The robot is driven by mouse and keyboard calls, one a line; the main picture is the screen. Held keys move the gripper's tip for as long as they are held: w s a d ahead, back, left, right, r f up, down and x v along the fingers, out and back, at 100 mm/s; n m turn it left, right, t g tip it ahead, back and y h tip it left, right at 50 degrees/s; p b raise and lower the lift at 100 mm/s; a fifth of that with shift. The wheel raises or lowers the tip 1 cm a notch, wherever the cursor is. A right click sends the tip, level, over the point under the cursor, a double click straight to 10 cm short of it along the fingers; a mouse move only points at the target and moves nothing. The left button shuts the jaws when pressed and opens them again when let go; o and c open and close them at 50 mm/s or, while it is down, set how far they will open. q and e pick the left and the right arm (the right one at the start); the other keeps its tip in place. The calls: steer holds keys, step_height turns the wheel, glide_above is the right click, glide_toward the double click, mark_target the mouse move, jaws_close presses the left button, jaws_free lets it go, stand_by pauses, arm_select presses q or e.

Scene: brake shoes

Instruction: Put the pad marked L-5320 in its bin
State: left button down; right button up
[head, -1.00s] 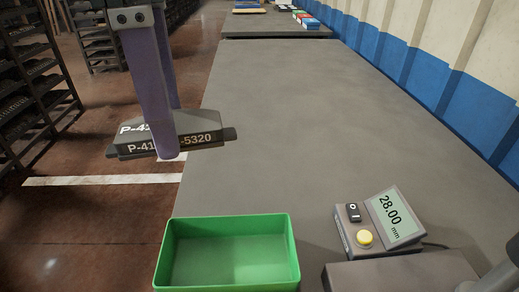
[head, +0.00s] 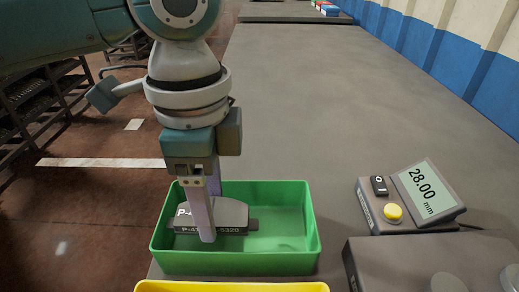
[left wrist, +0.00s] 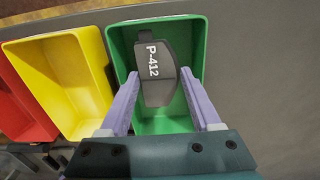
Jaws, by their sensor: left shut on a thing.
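My left gripper (head: 209,215) is shut on a dark grey brake pad (head: 236,213). In the head view the pad's edge label ends in "5320"; a finger covers its middle, so the letter before the number is hidden. In the left wrist view the pad (left wrist: 156,92) shows "P-412" on its face, between the two purple fingers. The pad is held within the outline of the green bin (head: 285,262); whether it touches the bin floor I cannot tell. The green bin's wall (left wrist: 116,50) also shows in the left wrist view. My right gripper is not in view.
A yellow bin (head: 235,287) stands beside the green one, with a red bin (left wrist: 22,105) beyond it in the left wrist view. A gauge (head: 415,190) reading 28.00 mm stands at the right. The grey table (head: 300,100) beyond is clear.

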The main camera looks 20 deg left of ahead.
arm_select(q)
steer(key=shift+f+b, duration=0.55)
steer(key=shift+f, duration=1.5)
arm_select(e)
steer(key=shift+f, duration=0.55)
arm_select(q)
steer(key=shift+f, duration=0.2)
steer(key=shift+c, duration=1.8)
jaws_free()
steer(key=shift+r, duration=0.15)
step_height(320, 180, up, 12)
steer(key=p, duration=0.3)
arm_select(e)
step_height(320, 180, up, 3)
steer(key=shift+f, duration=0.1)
